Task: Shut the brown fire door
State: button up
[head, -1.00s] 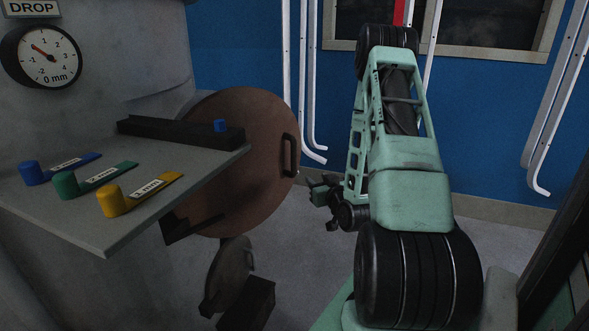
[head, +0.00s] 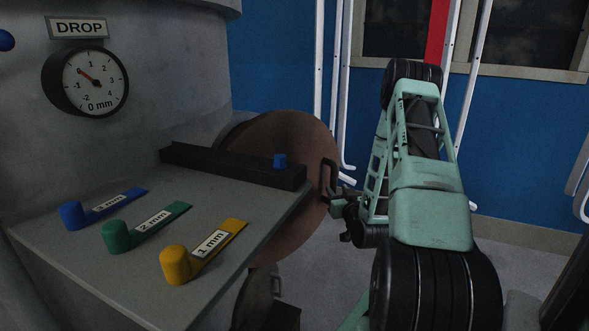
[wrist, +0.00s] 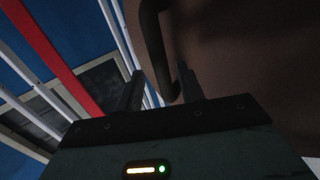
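The brown fire door (head: 290,138) is a round disc standing out from the grey body, partly hidden behind the shelf. Its dark handle (head: 330,175) is on its right side. My gripper (head: 343,194) is close to the handle in the head view. In the wrist view, my gripper (wrist: 160,90) has its two fingers apart. The handle (wrist: 150,38) shows just beyond and between the fingertips, with the brown door (wrist: 235,50) to the right. I cannot tell whether the fingers touch the handle.
A grey shelf (head: 120,270) juts out at left, holding blue, green (head: 117,236) and yellow (head: 175,264) gauges and a dark bar (head: 215,165). A dial (head: 95,82) is above. White rails (head: 336,80) line the blue wall. Floor is clear at right.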

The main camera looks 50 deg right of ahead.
aim_at(333, 187)
jog(key=x, duration=0.3)
jog(key=shift+w+d+p, duration=0.15)
jog(key=shift+w+p, duration=0.05)
jog(key=shift+p, duration=0.2)
jog(key=shift+c, duration=0.6)
grip_shut()
jog(key=shift+w, duration=0.4)
jog(key=w, duration=0.2)
jog(key=w+b, duration=0.1)
jog(key=w, duration=0.1)
jog(key=w+d, duration=0.1)
jog(key=w, duration=0.2)
jog(key=shift+f+b, duration=0.1)
jog(key=shift+b, duration=0.25)
jog(key=w+b, duration=0.3)
jog(key=w, duration=0.7)
jog(key=shift+w, duration=0.4)
jog(key=shift+w+a+f, duration=0.1)
